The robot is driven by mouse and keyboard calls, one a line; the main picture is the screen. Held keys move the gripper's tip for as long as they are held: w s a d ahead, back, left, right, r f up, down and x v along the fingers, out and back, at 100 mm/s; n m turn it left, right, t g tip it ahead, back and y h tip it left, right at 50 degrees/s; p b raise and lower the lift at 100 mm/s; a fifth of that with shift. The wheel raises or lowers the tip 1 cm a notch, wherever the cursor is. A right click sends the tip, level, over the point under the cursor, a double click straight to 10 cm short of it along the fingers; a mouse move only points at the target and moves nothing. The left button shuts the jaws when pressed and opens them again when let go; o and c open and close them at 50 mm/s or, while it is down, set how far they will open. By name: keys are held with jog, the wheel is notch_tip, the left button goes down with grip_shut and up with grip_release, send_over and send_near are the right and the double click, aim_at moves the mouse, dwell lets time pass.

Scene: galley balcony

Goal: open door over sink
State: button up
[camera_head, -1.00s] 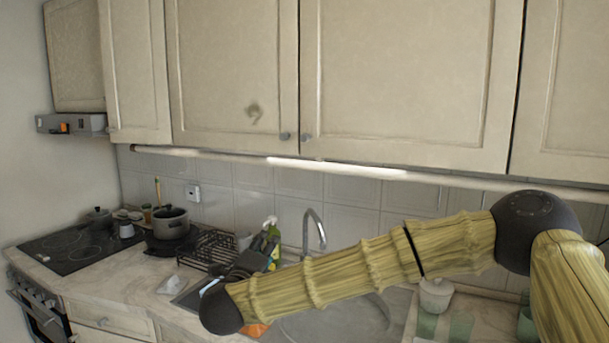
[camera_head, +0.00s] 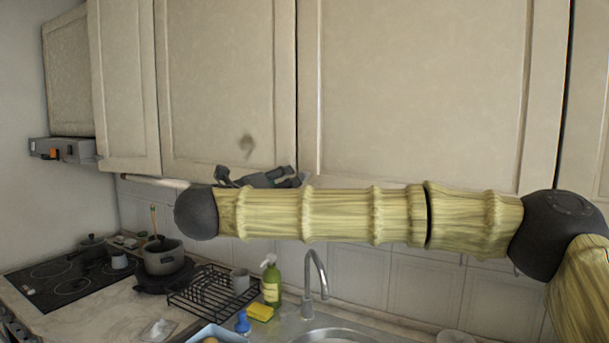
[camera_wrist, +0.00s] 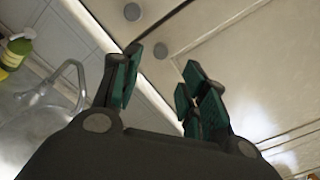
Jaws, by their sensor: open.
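The large upper cabinet door (camera_head: 410,90) over the sink (camera_head: 345,335) is closed. A closed neighbouring door (camera_head: 225,60) meets it at a vertical seam on its left. My gripper (camera_head: 293,177) is open and empty at the lower edge of these doors, by the seam. I see no clear contact with either knob.
The faucet (camera_head: 316,272), a green spray bottle (camera_head: 271,283), a dish rack (camera_head: 205,290) and a pot (camera_head: 163,257) stand on the counter below. The upper door fronts are clear.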

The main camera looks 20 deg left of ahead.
aim_at(301, 177)
jog(key=w+p, duration=0.1)
jog(key=w, duration=0.1)
jog(key=w+d+p, duration=0.1)
jog(key=w, duration=0.2)
jog(key=w+p, duration=0.2)
jog(key=w, duration=0.1)
jog(key=shift+w+d+r, duration=0.15)
jog(key=shift+d, duration=0.15)
jog(key=shift+w+d, duration=0.1)
jog(key=shift+w, duration=0.6)
grip_shut()
